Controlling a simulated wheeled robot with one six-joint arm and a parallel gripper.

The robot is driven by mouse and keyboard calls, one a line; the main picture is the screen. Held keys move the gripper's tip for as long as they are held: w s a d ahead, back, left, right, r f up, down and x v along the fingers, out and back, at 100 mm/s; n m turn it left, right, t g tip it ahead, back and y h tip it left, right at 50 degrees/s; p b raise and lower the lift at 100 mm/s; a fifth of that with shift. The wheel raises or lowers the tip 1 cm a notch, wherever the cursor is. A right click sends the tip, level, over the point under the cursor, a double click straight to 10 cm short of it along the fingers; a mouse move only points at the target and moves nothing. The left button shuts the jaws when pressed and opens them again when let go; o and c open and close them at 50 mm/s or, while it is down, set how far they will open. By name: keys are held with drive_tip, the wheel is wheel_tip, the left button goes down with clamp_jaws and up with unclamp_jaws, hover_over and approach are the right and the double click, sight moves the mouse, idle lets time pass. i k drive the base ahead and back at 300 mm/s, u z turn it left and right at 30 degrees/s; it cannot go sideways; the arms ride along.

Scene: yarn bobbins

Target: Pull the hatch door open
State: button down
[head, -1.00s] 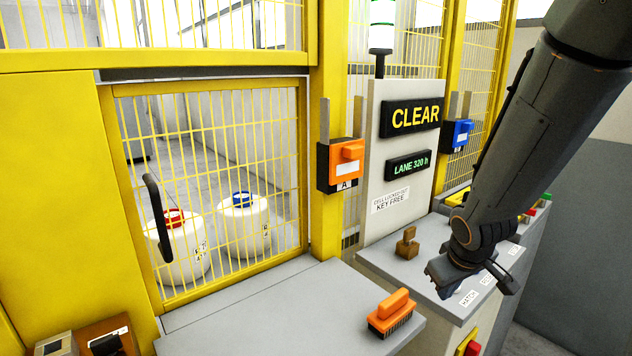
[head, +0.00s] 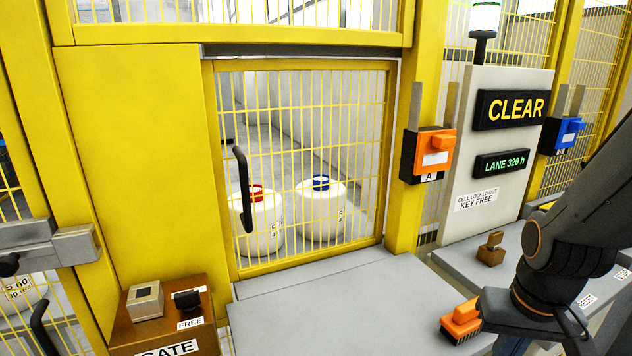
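The hatch door (head: 393,165) is a yellow-framed mesh panel, closed in its frame. Its black vertical bar handle (head: 243,190) is on the left side of the door. My gripper (head: 545,335) is at the lower right, low over the grey counter and far from the handle. Behind the mesh stand a red-capped white tub (head: 262,225) and a blue-capped white tub (head: 322,215).
A grey shelf (head: 320,300) juts out below the door. An orange brush (head: 461,322) lies at its right, close beside my gripper. An orange lock box (head: 428,155) is on the post right of the door. A brown gate box (head: 165,325) stands lower left.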

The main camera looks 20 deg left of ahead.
sight(208, 66)
drive_tip(key=z, duration=0.95)
drive_tip(key=k, duration=0.35)
drive_tip(key=u, duration=1.15)
